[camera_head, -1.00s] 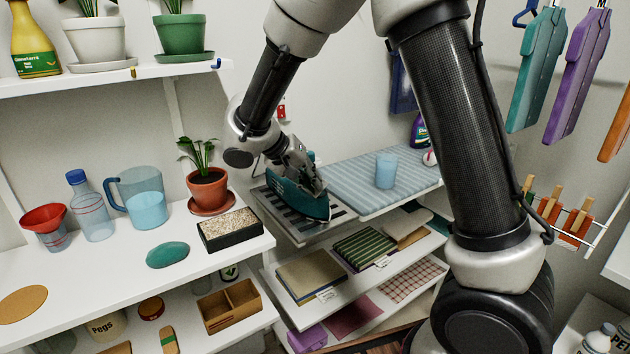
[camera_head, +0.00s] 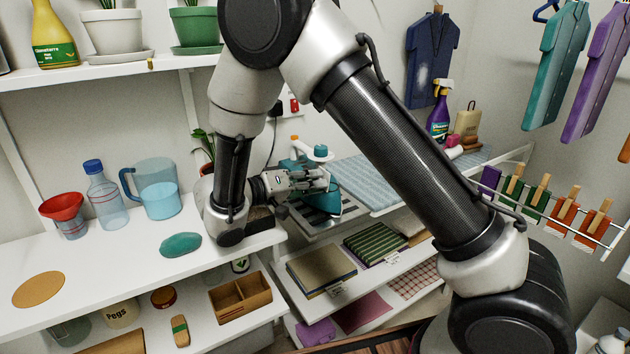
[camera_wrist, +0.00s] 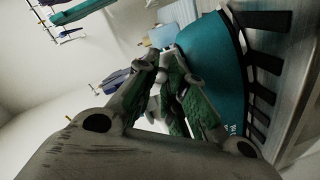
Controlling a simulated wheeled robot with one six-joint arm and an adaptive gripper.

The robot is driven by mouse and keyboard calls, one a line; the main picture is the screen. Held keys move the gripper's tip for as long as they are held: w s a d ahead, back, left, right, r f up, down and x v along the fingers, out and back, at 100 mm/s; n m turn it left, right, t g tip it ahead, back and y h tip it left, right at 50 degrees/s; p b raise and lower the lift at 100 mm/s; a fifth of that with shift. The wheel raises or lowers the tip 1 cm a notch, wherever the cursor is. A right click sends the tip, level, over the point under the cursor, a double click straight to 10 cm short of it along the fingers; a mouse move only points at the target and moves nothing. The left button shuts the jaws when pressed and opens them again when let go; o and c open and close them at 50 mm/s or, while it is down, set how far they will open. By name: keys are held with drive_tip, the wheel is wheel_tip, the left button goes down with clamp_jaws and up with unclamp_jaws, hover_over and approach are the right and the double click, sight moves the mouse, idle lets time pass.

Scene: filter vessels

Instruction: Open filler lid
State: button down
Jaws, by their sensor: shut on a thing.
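The teal iron (camera_head: 326,205) stands on the dark-striped rest (camera_head: 318,226) at the left end of the ironing surface. It also shows as a large teal side in the wrist view (camera_wrist: 215,65). My gripper (camera_head: 322,180) reaches in level from the left at the iron's upper part. Its fingers (camera_wrist: 166,62) are close together in the wrist view, shut on a small part at the top of the iron. This appears to be the filler lid, which the fingers mostly hide. How far the lid is raised cannot be told.
A blue striped ironing pad (camera_head: 385,182) lies right of the iron. A potted plant (camera_head: 202,140) is partly behind my arm. A jug (camera_head: 158,190) and a bottle (camera_head: 106,195) stand on the left shelf. Folded cloths (camera_head: 375,242) lie below.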

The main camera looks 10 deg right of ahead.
drive_tip(key=shift+a+f, duration=0.1)
idle(0.3)
drive_tip(key=c, duration=1.7)
unclamp_jaws()
drive_tip(key=v, duration=1.2)
drive_tip(key=shift+f, duration=0.25)
